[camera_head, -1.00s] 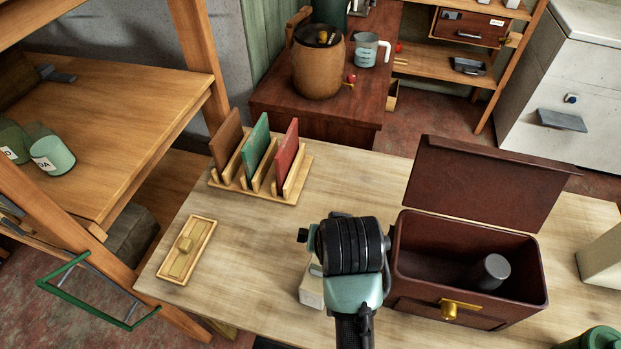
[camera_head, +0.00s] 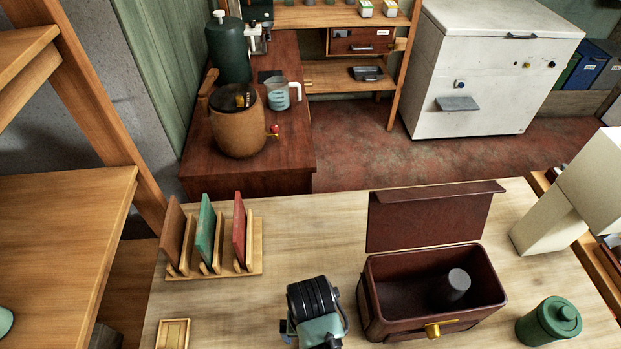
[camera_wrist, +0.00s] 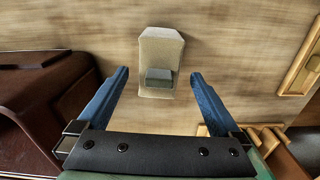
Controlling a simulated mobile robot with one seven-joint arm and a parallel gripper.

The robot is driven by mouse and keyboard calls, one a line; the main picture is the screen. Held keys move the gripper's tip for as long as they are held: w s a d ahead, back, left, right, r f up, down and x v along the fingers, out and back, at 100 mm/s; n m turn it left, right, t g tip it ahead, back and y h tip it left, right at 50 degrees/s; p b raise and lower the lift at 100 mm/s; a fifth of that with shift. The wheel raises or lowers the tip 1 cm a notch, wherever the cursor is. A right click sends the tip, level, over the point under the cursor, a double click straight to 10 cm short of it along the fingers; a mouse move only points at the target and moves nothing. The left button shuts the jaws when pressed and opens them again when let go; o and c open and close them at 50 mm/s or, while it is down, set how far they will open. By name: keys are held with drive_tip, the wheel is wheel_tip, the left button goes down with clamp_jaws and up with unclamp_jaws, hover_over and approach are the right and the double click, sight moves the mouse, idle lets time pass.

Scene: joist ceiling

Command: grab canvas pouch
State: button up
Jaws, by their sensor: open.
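The canvas pouch (camera_wrist: 160,48) is a small beige block-like thing with a grey flap or clip (camera_wrist: 159,77), lying on the wooden table in the wrist view. My gripper (camera_wrist: 159,73) is open, its two blue fingers spread apart. The pouch is ahead of and between the fingertips, with space at both sides, and I see no contact. In the head view my gripper's wrist (camera_head: 316,305) is at the lower middle; the fingertips and pouch are hidden there.
A dark red open-lidded box (camera_head: 385,312) with a dark cylinder (camera_head: 453,287) inside stands right of my arm. A slotted rack (camera_head: 213,268) holds upright panels at left. A wooden tray (camera_head: 172,335) and green canister (camera_head: 549,322) are near the front.

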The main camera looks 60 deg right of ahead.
drive_tip(key=shift+s+a+f, duration=0.1)
drive_tip(key=shift+s+f, duration=0.05)
drive_tip(key=shift+f, duration=1.25)
drive_tip(key=shift+s+a+f, duration=0.1)
drive_tip(key=shift+s+f, duration=0.05)
drive_tip(key=shift+f, duration=1.2)
drive_tip(key=shift+c, duration=0.3)
drive_tip(key=c, duration=1.5)
drive_tip(key=shift+r, duration=0.15)
